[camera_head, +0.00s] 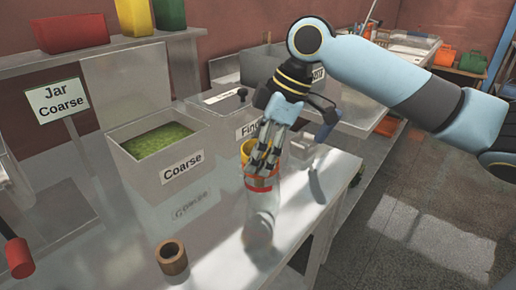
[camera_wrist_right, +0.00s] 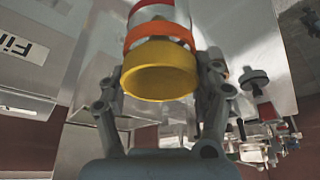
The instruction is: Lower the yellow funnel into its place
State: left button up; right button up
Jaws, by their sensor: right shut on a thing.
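The yellow funnel (camera_head: 246,149) is held in my right gripper (camera_head: 262,166), whose fingers cover most of it in the head view. In the right wrist view the funnel's wide yellow rim (camera_wrist_right: 160,82) sits between the two fingers, close to the camera. A clear jar (camera_head: 262,222) with a red-orange band (camera_head: 259,183) stands upright on the metal table, directly below the gripper. In the wrist view an orange ring (camera_wrist_right: 156,34) lies just beyond the funnel. The fingers hide whether funnel and jar touch. My left gripper is out of view.
A small brown cup (camera_head: 171,257) stands on the table (camera_head: 215,245) left of the jar. A "Coarse" bin (camera_head: 185,172) with green contents stands behind it, and a "Fine" bin (camera_head: 240,128) behind the gripper. The table's edge lies right of the jar.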

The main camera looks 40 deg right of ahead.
jog(key=shift+f, duration=0.1)
jog(key=o, duration=1.3)
jog(key=shift+d, duration=0.1)
jog(key=v, duration=0.6)
jog(key=shift+d, duration=0.15)
jog(key=shift+s+r, duration=0.2)
jog(key=shift+r, duration=0.55)
